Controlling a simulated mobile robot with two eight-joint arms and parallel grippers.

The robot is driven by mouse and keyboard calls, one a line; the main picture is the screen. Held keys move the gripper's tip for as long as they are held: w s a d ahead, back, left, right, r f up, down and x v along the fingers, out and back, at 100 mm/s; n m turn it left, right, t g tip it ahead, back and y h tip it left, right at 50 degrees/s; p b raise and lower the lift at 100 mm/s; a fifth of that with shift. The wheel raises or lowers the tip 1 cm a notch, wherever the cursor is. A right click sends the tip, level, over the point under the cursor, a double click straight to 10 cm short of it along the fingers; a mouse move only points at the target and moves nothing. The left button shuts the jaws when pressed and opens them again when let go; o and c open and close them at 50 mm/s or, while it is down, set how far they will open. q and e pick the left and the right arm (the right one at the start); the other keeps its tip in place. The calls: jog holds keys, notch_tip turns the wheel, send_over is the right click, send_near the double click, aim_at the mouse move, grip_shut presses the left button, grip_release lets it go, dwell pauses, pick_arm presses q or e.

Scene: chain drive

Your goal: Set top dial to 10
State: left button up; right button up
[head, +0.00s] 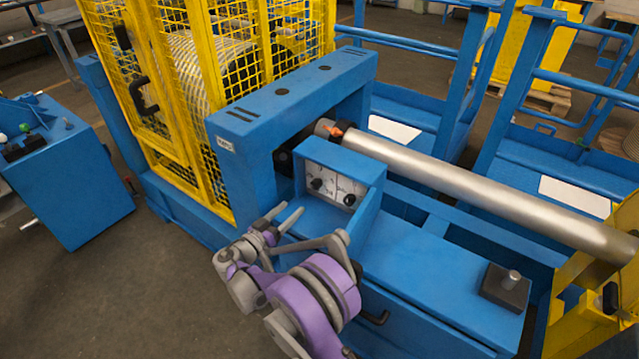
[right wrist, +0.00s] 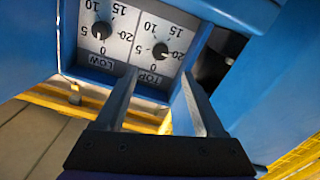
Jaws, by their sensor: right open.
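The white dial panel (head: 335,184) sits in a blue box on the machine and shows upside down in the right wrist view. The TOP dial has a black knob (right wrist: 160,48); it is the left knob (head: 316,184) in the head view. The LOW dial's knob (right wrist: 102,30) is beside it. Their pointer directions are too small to read surely. My right gripper (head: 290,211) is open and empty, in front of and below the panel. In the wrist view its fingers (right wrist: 160,72) stand apart below the TOP knob, not around it. My left gripper is not in view.
A long metal roller (head: 480,185) runs behind the box. The blue frame (head: 290,92) and yellow mesh cage (head: 185,100) stand at the left. The blue box's side walls close in around the panel. Open floor lies at the lower left.

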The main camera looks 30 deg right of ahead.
aim_at(314, 187)
jog(key=x, duration=1.1)
jog(key=shift+w+b, duration=0.15)
jog(key=shift+b, duration=0.15)
grip_shut()
